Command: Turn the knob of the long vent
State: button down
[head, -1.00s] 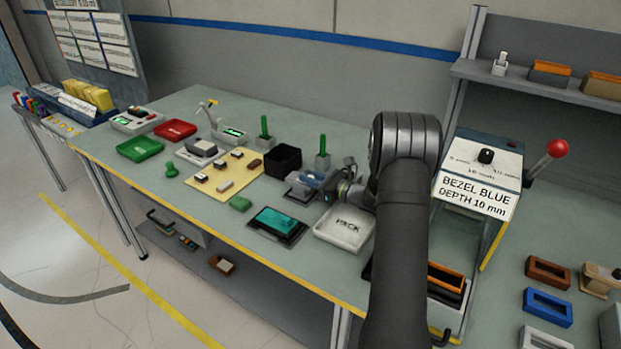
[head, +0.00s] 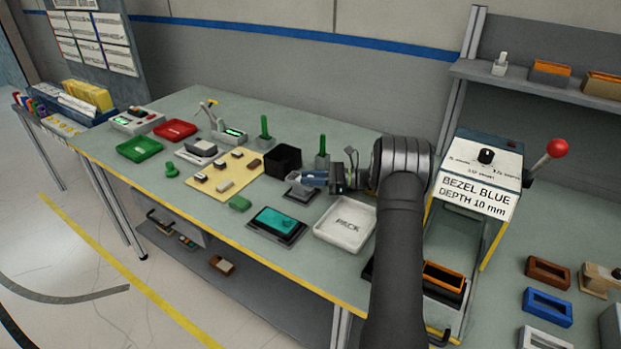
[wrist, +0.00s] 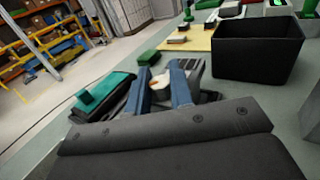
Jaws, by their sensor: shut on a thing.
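My gripper (wrist: 163,82) has blue fingers and is shut on a small pale piece with a brownish patch, seen between the fingers in the wrist view (wrist: 159,88). Whether this piece is a vent knob I cannot tell. Grey ribbed slats (wrist: 192,66) show just beyond the fingertips. In the head view my gripper (head: 308,178) is at a dark fixture (head: 301,193), which it partly hides. A teal part (head: 275,221) lies in another black fixture nearer the front edge. In the wrist view the teal part (wrist: 103,92) is left of my fingers, apart from them.
A black open box (head: 283,160) stands behind my gripper, and a green post in a grey block (head: 322,150) is close beside it. A white PACK tray (head: 345,224) lies in front. A press with a red-knobbed lever (head: 557,148) stands right.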

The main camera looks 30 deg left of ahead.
dwell(0.3)
jog(key=c, duration=1.3)
grip_release()
jog(key=shift+t, duration=0.3)
